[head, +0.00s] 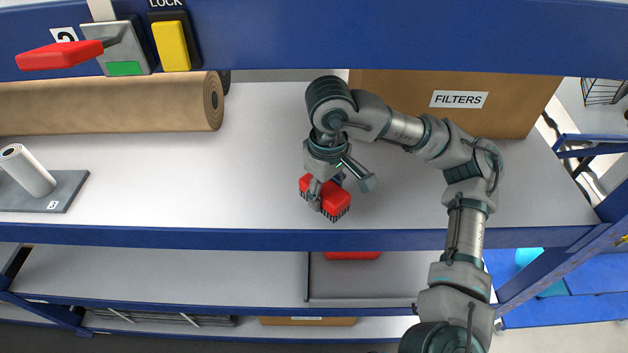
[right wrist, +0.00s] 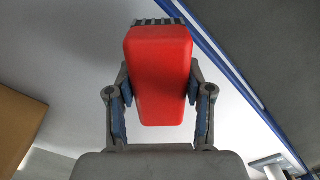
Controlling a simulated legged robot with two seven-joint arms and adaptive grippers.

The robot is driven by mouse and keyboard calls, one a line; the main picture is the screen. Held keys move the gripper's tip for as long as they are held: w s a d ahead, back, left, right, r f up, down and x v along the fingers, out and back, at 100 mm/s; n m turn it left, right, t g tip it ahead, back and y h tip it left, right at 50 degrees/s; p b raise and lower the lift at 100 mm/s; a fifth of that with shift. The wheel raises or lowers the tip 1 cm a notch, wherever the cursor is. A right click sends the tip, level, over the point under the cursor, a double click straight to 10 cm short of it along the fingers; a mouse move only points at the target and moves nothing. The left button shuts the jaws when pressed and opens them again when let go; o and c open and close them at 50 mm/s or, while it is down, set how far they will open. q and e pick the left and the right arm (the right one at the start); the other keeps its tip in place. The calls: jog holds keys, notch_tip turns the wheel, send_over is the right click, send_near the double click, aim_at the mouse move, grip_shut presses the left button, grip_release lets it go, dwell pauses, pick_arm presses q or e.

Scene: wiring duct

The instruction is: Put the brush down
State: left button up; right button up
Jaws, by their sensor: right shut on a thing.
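The brush has a red body and dark bristles. In the head view the brush (head: 336,203) is at the middle of the upper shelf (head: 240,190), near its front edge, bristles toward the front and down. My right gripper (head: 325,193) is shut on it from above. In the right wrist view the brush (right wrist: 158,75) sits between the two fingers of my right gripper (right wrist: 160,95), with the bristles at the top. I cannot tell whether the bristles touch the shelf. My left gripper is not in view.
A brown roll (head: 120,104) lies at the back left, and a white roll on a grey plate (head: 62,192) stands at the left. A cardboard box labelled FILTERS (head: 440,115) stands at the back right. The shelf left of the brush is clear. A lower shelf (head: 180,275) shows below.

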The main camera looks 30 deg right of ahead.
aim_at(305, 175)
jog(key=w, duration=0.4)
jog(key=w+p, duration=0.1)
jog(key=w, duration=0.1)
jog(key=shift+a+f, duration=0.15)
jog(key=shift+a, duration=0.25)
jog(key=shift+w+a, duration=0.15)
jog(key=shift+f, duration=0.4)
jog(key=shift+d+f, duration=0.15)
jog(key=shift+f, duration=0.45)
jog(key=shift+d+f, duration=0.15)
jog(key=shift+f, duration=0.4)
jog(key=shift+d+f, duration=0.35)
jog(key=shift+d, duration=0.15)
jog(key=o, duration=0.6)
jog(key=shift+d, duration=0.15)
jog(key=o, duration=0.4)
jog(key=shift+c, duration=0.2)
jog(key=shift+o, duration=0.3)
jog(key=shift+a+r, duration=0.1)
jog(key=shift+a, duration=0.6)
jog(key=shift+a+r, duration=0.1)
jog(key=shift+a, duration=0.05)
jog(key=shift+r, duration=0.3)
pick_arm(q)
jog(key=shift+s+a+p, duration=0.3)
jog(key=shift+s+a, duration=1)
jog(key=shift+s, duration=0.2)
pick_arm(e)
notch_tip(305, 175, up, 7)
jog(key=shift+f, duration=0.15)
